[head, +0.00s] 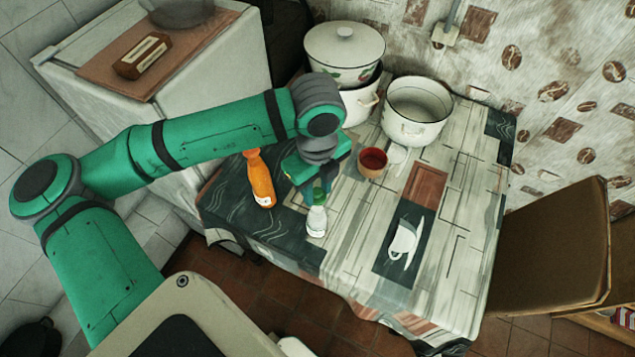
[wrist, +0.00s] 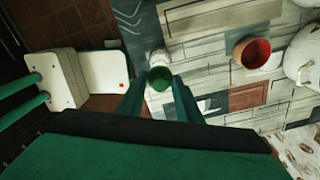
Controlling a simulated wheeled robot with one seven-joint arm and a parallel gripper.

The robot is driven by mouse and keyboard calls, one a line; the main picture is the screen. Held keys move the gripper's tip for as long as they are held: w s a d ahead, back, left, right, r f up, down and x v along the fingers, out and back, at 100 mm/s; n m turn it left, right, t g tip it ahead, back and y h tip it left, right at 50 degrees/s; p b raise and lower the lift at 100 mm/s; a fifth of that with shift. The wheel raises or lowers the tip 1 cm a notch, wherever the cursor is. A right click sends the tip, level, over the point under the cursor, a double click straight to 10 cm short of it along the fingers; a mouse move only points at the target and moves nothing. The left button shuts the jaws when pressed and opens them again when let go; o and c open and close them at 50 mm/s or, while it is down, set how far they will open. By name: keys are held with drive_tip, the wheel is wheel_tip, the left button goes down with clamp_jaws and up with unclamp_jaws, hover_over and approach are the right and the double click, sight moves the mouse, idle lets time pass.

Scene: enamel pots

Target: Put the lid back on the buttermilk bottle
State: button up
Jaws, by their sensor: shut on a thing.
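The white buttermilk bottle (head: 316,222) stands upright near the table's front edge, left of the middle. In the wrist view its pale body (wrist: 158,58) shows just beyond the lid. My gripper (head: 318,193) points down over the bottle's top. In the wrist view my gripper (wrist: 159,84) is shut on the round green lid (wrist: 160,77), which sits between the fingertips. The lid is at or just above the bottle's mouth. The fingers and lid hide the mouth, so I cannot tell whether they touch.
An orange bottle (head: 260,180) stands close on the left. A red-brown cup (head: 372,163) stands behind to the right. Enamel pots (head: 415,112) stand at the back. The patterned table (head: 455,235) is clear on the right. A chair (head: 550,245) stands at the right.

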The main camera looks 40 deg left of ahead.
drive_tip(key=shift+w+f, duration=0.1)
drive_tip(key=shift+f, duration=1.85)
drive_tip(key=shift+f, duration=0.2)
idle(0.8)
drive_tip(key=o, duration=1.1)
